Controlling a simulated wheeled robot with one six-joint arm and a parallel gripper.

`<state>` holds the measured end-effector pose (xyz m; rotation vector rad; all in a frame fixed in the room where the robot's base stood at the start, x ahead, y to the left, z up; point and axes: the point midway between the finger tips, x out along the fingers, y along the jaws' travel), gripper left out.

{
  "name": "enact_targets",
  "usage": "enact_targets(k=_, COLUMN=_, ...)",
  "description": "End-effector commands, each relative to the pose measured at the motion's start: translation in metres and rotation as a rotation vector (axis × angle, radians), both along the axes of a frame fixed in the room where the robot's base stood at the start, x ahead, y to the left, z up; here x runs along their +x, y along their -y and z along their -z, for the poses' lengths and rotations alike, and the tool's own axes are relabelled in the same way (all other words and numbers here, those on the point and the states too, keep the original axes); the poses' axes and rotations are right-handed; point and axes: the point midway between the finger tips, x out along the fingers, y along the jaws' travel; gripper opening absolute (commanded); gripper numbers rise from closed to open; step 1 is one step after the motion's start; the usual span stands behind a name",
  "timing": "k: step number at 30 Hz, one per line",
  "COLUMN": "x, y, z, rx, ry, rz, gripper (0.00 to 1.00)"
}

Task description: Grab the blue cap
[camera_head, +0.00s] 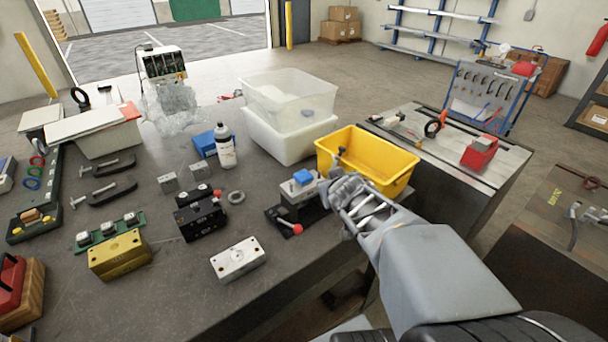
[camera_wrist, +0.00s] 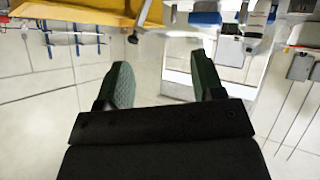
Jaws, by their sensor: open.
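A small blue cap (camera_head: 303,177) sits on top of a grey metal block (camera_head: 298,192) near the table's right edge in the head view. A blue patch (camera_wrist: 205,18) shows at the top of the wrist view, and I cannot tell for sure that it is the cap. My gripper (camera_head: 346,190) is just right of the block, in front of the yellow bin, apart from the cap. In the wrist view its two dark green fingers (camera_wrist: 165,82) are spread with nothing between them.
The yellow bin (camera_head: 362,153) stands behind my gripper. A black clamp base with a red knob (camera_head: 297,229) lies beside the block. A silver block (camera_head: 238,259) and a black block (camera_head: 203,219) are to the left. White tubs (camera_head: 288,137) stand behind.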

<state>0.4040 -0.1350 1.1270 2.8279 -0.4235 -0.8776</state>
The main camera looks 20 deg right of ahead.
Motion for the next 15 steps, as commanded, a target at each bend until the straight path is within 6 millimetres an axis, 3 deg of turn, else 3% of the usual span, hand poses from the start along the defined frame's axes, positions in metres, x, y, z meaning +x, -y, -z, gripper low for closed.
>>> enact_targets(k=1, x=0.006, y=0.01, z=0.002, rx=-0.011, ry=0.048, rz=-0.029, gripper=0.62)
enact_targets(k=5, x=0.017, y=0.016, z=0.006, rx=0.01, ry=0.163, rz=-0.16, gripper=0.62)
enact_targets(k=15, x=0.008, y=0.002, z=0.022, rx=0.192, ry=0.272, rz=-0.417, gripper=0.62)
